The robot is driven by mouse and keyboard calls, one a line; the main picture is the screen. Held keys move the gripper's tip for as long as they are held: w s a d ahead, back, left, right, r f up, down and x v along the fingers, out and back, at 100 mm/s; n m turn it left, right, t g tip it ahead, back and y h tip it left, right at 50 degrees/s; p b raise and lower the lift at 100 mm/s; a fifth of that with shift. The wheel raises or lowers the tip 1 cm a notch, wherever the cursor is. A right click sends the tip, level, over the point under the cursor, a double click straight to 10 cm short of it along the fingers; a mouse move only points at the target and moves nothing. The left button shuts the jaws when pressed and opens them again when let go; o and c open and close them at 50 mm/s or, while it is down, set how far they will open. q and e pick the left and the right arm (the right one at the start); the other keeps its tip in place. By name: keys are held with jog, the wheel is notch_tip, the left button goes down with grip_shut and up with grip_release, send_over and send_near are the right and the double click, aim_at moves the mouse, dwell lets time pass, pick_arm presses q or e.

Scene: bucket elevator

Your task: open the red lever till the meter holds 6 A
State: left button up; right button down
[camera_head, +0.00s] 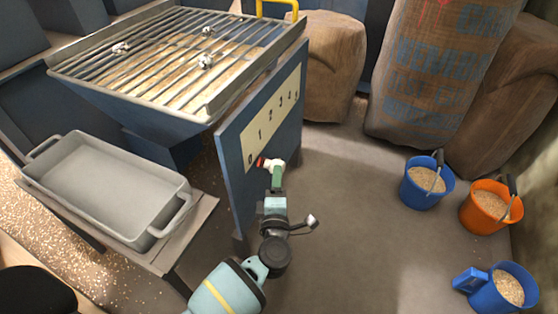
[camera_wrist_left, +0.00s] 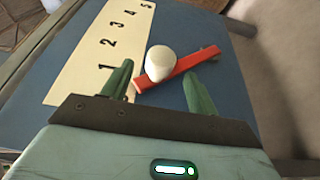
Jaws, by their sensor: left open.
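The red lever (camera_wrist_left: 205,55) with a white knob (camera_wrist_left: 161,60) is on the blue side panel (camera_head: 262,130) of the hopper. A pale scale plate (camera_head: 270,118) numbered from 0 upward is beside it. In the head view, the red lever (camera_head: 261,161) shows only as a small bit near the 0 end. My left gripper (camera_head: 276,173) is at the knob. In the left wrist view, its green fingers (camera_wrist_left: 158,74) are open, one on each side of the knob. I cannot tell whether they touch it. No ampere meter shows. My right gripper is not in view.
A slatted grate (camera_head: 180,50) with a few pale lumps tops the hopper. A grey tray (camera_head: 105,185) stands on a bench at left. Blue (camera_head: 427,183) and orange (camera_head: 490,207) buckets of grain and sacks (camera_head: 435,70) stand at right. The middle floor is clear.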

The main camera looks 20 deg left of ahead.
aim_at(278, 163)
pick_arm(q)
jog(key=b+x, duration=0.3)
jog(key=x, duration=0.3)
jog(key=shift+w+a, duration=0.1)
jog(key=shift+w, duration=0.25)
jog(key=shift+w+a, duration=0.15)
jog(key=shift+w, duration=0.25)
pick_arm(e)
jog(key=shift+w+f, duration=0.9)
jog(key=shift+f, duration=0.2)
